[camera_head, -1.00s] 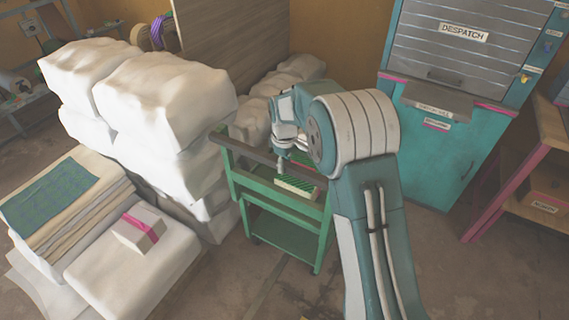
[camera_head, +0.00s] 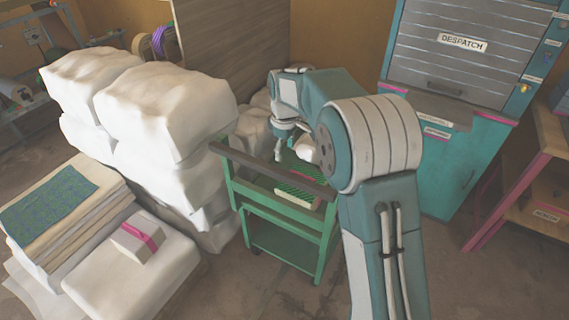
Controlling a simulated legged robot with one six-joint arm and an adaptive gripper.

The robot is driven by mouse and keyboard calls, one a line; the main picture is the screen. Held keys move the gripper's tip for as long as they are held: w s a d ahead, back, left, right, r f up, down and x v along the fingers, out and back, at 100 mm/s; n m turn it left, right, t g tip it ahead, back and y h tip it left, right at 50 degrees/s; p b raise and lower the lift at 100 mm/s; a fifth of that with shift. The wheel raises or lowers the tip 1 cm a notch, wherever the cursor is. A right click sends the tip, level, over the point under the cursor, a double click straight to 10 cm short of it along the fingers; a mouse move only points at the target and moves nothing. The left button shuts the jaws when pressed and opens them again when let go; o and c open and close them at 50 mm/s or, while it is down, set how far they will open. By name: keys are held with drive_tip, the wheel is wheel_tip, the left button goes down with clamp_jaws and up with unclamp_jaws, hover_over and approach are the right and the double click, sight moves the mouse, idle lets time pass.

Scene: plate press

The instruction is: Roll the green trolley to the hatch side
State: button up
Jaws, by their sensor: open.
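The green trolley (camera_head: 284,228) stands in the middle, with a dark handle bar along its near-left top edge, a top tray and a lower shelf. A small light block with a green ridged top (camera_head: 297,194) lies on its top tray. My gripper (camera_head: 282,158) is open and points down, over or just behind the trolley's far side. I cannot tell if it touches the trolley. The hatch (camera_head: 470,48) is a grey shutter labelled DESPATCH in a teal cabinet at the upper right. My arm hides the trolley's right side and part of the cabinet.
White wrapped bales (camera_head: 165,115) are stacked close to the trolley's left. A low pile with cloths and a pink-banded packet (camera_head: 137,237) lies front left. A pink-legged bench (camera_head: 540,140) stands at the right. Some floor shows between trolley and hatch cabinet.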

wheel_tip(320, 180, up, 3)
drive_tip(key=shift+f, duration=0.15)
idle(0.3)
drive_tip(key=s+d+r+m+t, duration=0.1)
drive_tip(key=s+d+r+m, duration=0.2)
drive_tip(key=s+r, duration=0.4)
drive_tip(key=s+d+r+m+t, duration=0.25)
drive_tip(key=s+d+r, duration=0.2)
drive_tip(key=s, duration=0.45)
drive_tip(key=s+d+f+m+t, duration=0.2)
drive_tip(key=s+m, duration=0.3)
drive_tip(key=s, duration=1.2)
drive_tip(key=shift+s+d+f+m, duration=0.2)
drive_tip(key=shift+s+d+m, duration=0.15)
drive_tip(key=shift+d, duration=0.15)
